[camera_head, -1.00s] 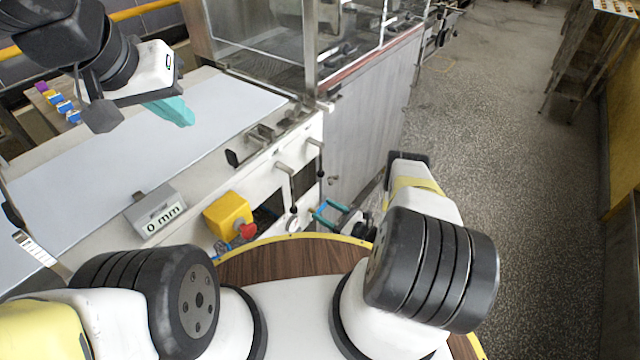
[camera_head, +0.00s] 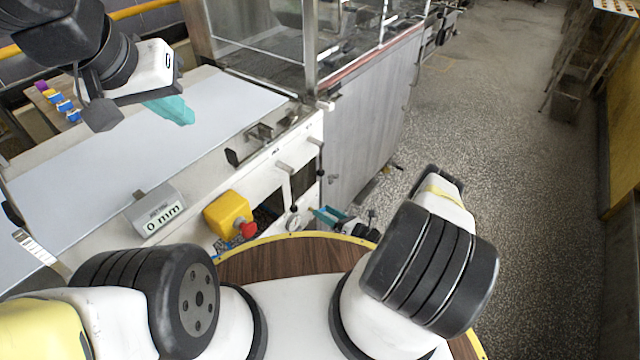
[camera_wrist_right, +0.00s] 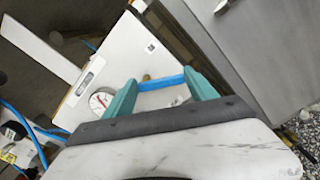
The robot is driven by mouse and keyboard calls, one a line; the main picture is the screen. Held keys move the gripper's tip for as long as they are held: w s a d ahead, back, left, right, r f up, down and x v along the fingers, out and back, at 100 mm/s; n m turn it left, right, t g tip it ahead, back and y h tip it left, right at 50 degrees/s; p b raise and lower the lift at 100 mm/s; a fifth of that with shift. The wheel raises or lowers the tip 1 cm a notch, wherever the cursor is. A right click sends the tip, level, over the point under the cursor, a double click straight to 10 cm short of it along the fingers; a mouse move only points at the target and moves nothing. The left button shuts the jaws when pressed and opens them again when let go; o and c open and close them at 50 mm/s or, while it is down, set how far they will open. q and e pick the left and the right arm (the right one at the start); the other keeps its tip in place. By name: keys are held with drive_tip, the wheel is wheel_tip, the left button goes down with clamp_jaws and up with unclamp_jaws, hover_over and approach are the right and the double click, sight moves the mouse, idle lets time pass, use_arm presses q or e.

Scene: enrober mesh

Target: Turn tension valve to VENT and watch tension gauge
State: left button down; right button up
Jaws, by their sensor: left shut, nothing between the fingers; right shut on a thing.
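The tension valve's blue lever (camera_wrist_right: 170,82) spans between the teal fingers of my right gripper (camera_wrist_right: 160,88) in the right wrist view. That gripper is shut on the lever, with a brass-coloured fitting (camera_wrist_right: 147,78) just behind it. In the head view my right gripper (camera_head: 326,215) is small and low beside the machine's front panel. The tension gauge (camera_wrist_right: 101,100) is a round white dial with a red mark, left of the fingers; its reading is too small to tell. Any VENT marking is not legible. My left gripper (camera_head: 172,109) is shut and empty above the belt.
A yellow box with a red knob (camera_head: 229,214) and a "0 mm" display (camera_head: 157,211) sit on the machine's front edge. The pale belt (camera_head: 225,105) runs toward a glazed enclosure (camera_head: 265,40). Blue hoses (camera_wrist_right: 30,125) hang left in the wrist view. The floor at right is open.

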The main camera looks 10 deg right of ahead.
drive_tip(key=m, duration=0.3)
drive_tip(key=s+f+m, duration=0.1)
drive_tip(key=m, duration=0.3)
drive_tip(key=a+m, duration=0.1)
drive_tip(key=m, duration=0.3)
drive_tip(key=shift+s+a+f, duration=0.1)
drive_tip(key=shift+s+f, duration=0.05)
drive_tip(key=shift+f, duration=0.25)
drive_tip(key=shift+m, duration=0.3)
drive_tip(key=o, duration=1.4)
drive_tip(key=shift+c, duration=0.2)
drive_tip(key=v, duration=0.7)
drive_tip(key=shift+s+d, duration=0.25)
drive_tip(key=shift+s, duration=0.15)
